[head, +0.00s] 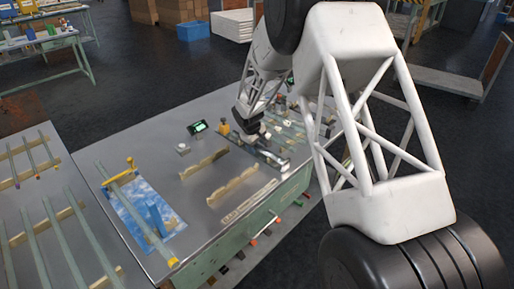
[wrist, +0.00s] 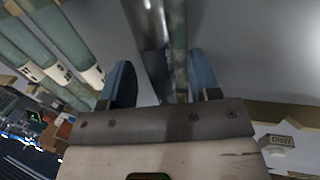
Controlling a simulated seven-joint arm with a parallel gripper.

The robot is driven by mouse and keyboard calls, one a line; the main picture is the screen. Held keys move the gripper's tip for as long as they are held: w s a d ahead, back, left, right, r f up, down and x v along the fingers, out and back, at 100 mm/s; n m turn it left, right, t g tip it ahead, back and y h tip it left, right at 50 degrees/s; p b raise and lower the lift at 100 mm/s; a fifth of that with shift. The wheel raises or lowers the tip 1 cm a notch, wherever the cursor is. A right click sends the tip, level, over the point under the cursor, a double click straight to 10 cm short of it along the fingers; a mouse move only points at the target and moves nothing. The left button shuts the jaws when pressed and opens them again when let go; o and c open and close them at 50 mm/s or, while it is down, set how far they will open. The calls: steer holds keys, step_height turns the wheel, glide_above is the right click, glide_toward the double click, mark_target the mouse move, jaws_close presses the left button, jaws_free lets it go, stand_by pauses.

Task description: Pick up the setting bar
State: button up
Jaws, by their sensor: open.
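My gripper (wrist: 162,88) is open, with two blue fingers spread apart in the wrist view. Between and beyond the fingers run a shiny grey metal bar (wrist: 153,45) and, beside it, a greenish glass-like tube (wrist: 178,40). I cannot tell for certain which long piece is the setting bar, or whether the fingers touch either piece. In the head view my gripper (head: 248,128) is low over the far right part of the metal-topped bench (head: 150,150), close to a dark fixture (head: 268,156). My arm hides part of that area.
Several glass tubes (wrist: 50,40) with white labels show at left in the wrist view. Slotted wooden racks (head: 203,163) stand mid-bench. A blue mat (head: 140,207) with a yellow-ended tube lies at left. A small display (head: 198,127) stands behind. Bare metal lies between them.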

mark_target(256, 145)
steer(key=shift+c, duration=0.3)
jaws_close()
steer(key=shift+r, duration=0.15)
steer(key=shift+r, duration=0.75)
step_height(256, 145, up, 2)
steer(key=s+d+r, duration=0.1)
steer(key=s+d, duration=0.2)
steer(key=s, duration=1.2)
steer(key=shift+s+r, duration=0.15)
steer(key=shift+s, duration=0.15)
